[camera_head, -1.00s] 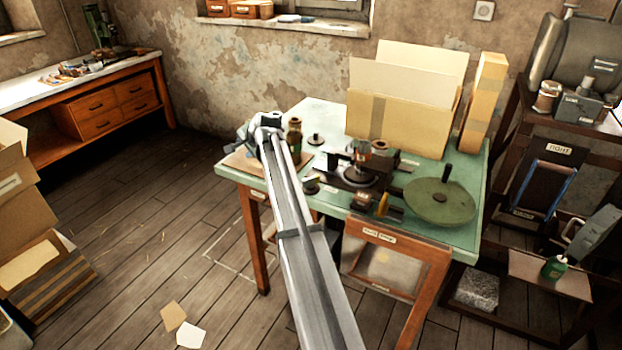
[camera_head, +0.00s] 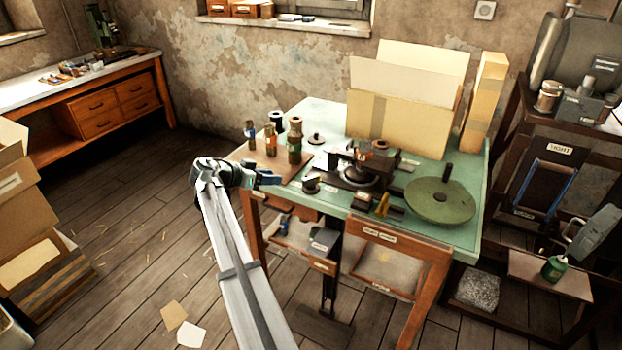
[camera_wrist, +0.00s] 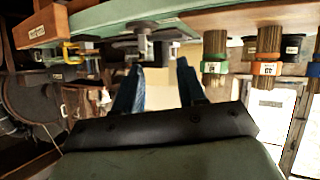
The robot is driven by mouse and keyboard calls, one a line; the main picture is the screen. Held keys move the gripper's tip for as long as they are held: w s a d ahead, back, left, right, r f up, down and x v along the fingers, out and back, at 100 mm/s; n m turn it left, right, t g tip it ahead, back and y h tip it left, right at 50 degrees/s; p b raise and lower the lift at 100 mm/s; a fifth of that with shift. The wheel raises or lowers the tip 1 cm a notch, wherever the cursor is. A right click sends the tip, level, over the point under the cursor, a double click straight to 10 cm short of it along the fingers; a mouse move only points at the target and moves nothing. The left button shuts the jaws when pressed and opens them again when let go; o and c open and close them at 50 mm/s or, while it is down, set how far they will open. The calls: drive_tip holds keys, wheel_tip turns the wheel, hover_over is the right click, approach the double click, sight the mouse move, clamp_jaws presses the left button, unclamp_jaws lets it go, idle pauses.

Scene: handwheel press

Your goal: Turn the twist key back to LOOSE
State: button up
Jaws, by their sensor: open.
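No TIGHT/LOOSE lettering is readable beside a key, so I cannot tell for sure which part is the twist key. A small dark knob (camera_head: 311,186) stands at the table's front edge. A yellow upright piece (camera_head: 382,205) stands further right along that edge, by the dark handwheel press (camera_head: 360,172). My gripper (camera_head: 270,178) is open and empty, just left of the dark knob and apart from it. In the wrist view its blue fingers (camera_wrist: 158,88) are spread, with a grey stemmed knob (camera_wrist: 143,43) beyond them. A yellow piece (camera_wrist: 71,52) shows at upper left.
Several colour-banded spools (camera_head: 294,148) stand on a wooden board at the green table's (camera_head: 405,232) left end. A round green disc with a handle (camera_head: 440,200) lies at right. Folders (camera_head: 405,110) stand behind. Open drawers hang below the front edge.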

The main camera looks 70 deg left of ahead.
sight(309, 178)
drive_tip(key=d+m, duration=0.1)
drive_tip(key=w+r+m+t+h, duration=0.1)
drive_tip(key=m, duration=0.1)
drive_tip(key=shift+w+d, duration=0.15)
drive_tip(key=shift+d, duration=0.2)
drive_tip(key=x, duration=1.3)
drive_tip(key=shift+w+f, duration=0.15)
drive_tip(key=shift+w, duration=0.15)
drive_tip(key=shift+c, duration=0.2)
clamp_jaws()
